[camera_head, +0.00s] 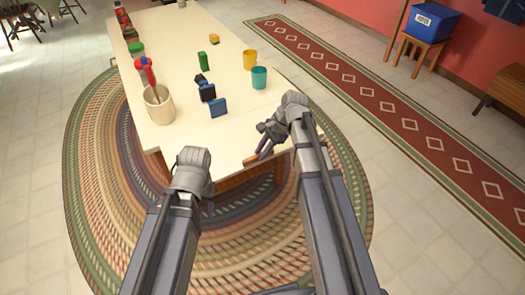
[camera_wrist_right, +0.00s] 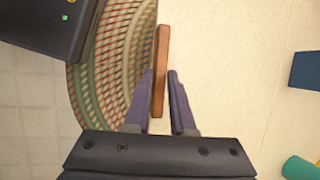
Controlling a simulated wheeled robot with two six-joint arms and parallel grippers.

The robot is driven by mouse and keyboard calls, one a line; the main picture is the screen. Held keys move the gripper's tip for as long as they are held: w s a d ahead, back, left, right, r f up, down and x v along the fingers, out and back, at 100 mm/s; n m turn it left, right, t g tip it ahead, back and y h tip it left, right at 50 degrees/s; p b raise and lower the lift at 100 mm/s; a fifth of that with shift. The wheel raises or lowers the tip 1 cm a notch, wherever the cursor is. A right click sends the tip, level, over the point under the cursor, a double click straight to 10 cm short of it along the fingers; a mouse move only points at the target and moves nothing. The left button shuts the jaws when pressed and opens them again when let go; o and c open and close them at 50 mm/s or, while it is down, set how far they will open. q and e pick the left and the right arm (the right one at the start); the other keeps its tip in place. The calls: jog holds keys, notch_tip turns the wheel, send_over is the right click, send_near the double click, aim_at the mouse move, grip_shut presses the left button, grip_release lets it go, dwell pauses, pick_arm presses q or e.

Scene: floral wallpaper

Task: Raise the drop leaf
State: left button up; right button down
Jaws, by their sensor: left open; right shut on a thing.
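The cream table (camera_head: 190,50) runs away from me on the rug. My right gripper (camera_head: 262,148) is at its near edge. In the right wrist view my right gripper (camera_wrist_right: 164,85) is shut on a narrow brown wooden strip (camera_wrist_right: 161,60) along the edge of a cream surface. The strip's orange-brown end also shows by the fingers in the head view (camera_head: 251,159). I cannot tell the drop leaf's angle or where its seam runs. My left gripper (camera_head: 190,172) is left of the near corner, apart from the right one; its fingertips are hidden behind its wrist.
On the tabletop stand a cream pot (camera_head: 158,106) with a red utensil, a teal cup (camera_head: 259,78), a yellow mug (camera_head: 249,60), a blue block (camera_head: 217,107) and a green block (camera_head: 202,60). A braided rug (camera_head: 95,190) lies below. A blue bin (camera_head: 430,22) stands far right.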

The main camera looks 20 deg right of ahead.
jog(key=shift+w+a+r+p, duration=0.1)
jog(key=shift+w+r+p, duration=0.3)
jog(key=shift+r, duration=0.3)
jog(key=shift+w+a+r+p, duration=0.1)
jog(key=shift+w+r+p, duration=0.2)
jog(key=shift+r+p, duration=0.25)
jog(key=c, duration=1.3)
grip_release()
jog(key=shift+w+f, duration=0.1)
jog(key=shift+w, duration=0.05)
jog(key=o, duration=0.5)
jog(key=shift+s, duration=0.2)
jog(key=shift+s, duration=0.1)
jog(key=p+v, duration=0.6)
jog(key=v, duration=0.2)
jog(key=shift+p, duration=0.35)
jog(key=shift+c, duration=0.2)
